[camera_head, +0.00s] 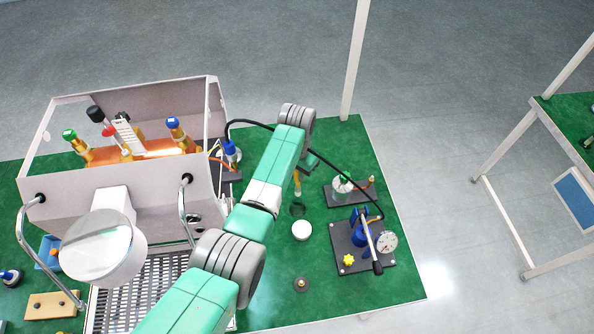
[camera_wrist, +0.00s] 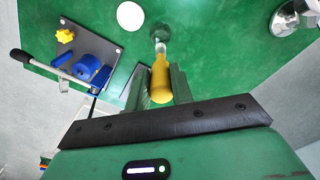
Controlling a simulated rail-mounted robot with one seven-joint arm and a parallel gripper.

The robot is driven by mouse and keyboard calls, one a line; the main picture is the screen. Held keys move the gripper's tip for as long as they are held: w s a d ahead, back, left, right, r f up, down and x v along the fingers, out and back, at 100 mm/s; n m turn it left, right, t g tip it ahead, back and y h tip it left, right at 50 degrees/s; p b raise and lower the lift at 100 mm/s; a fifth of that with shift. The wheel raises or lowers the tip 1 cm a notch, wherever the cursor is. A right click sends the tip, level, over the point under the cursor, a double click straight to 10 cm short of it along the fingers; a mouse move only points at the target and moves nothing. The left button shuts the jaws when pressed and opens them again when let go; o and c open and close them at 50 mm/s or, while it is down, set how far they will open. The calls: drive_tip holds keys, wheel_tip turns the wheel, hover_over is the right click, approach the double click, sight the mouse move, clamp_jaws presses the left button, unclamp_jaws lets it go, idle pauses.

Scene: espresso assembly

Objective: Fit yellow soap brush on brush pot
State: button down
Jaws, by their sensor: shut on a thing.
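My gripper (camera_wrist: 160,70) is shut on the yellow soap brush (camera_wrist: 160,84), whose yellow handle lies between the two green fingers. The brush's pale tip points away from the gripper, toward the dark round brush pot (camera_wrist: 159,29). In the head view the yellow brush (camera_head: 297,184) hangs about upright beside my arm, just above the brush pot (camera_head: 298,210). I cannot tell whether the tip is inside the pot or just over its opening. My arm hides most of the gripper in the head view.
A white round lid-like piece (camera_head: 301,231) lies close to the pot. A dark plate with a gauge, lever and yellow knob (camera_head: 348,260) stands to the right. The espresso machine (camera_head: 110,190) is to the left. A small round metal piece (camera_head: 301,284) sits in front, with bare green mat around it.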

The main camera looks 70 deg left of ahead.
sight(296, 188)
drive_tip(key=shift+f+b, duration=1.65)
drive_tip(key=shift+f, duration=0.35)
drive_tip(key=c, duration=2)
unclamp_jaws()
drive_tip(key=shift+r, duration=0.15)
clamp_jaws()
drive_tip(key=shift+f+p, duration=0.25)
drive_tip(key=shift+p, duration=0.1)
drive_tip(key=shift+f+b, duration=2.35)
drive_tip(key=shift+f, duration=0.45)
drive_tip(key=o, duration=0.9)
unclamp_jaws()
drive_tip(key=shift+c, duration=0.2)
drive_tip(key=shift+r, duration=0.1)
